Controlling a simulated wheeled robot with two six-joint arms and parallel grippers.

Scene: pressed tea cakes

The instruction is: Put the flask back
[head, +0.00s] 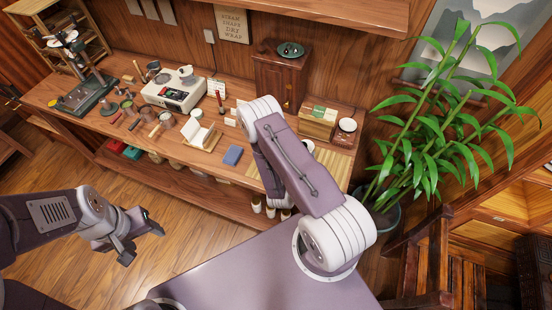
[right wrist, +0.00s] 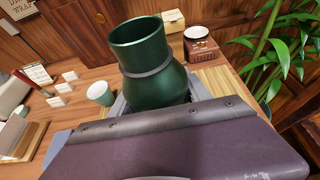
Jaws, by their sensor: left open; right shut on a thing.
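A dark green flask (right wrist: 150,75) with a wide open mouth and a grey band around its neck stands large in the right wrist view. My right gripper (right wrist: 160,99) is shut on its lower body. The flask's base is hidden, so I cannot tell whether it touches the bench. In the head view my right arm hides the flask and the right gripper. My left gripper (head: 143,243) is open and empty, low at the left, over the floor and apart from the bench (head: 165,168).
A slatted mat (right wrist: 219,77) lies behind the flask. A pale green cup (right wrist: 100,93) stands left of it. A small wooden stand with a white cup (right wrist: 198,34) is behind right. A leafy plant (head: 425,130) stands right.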

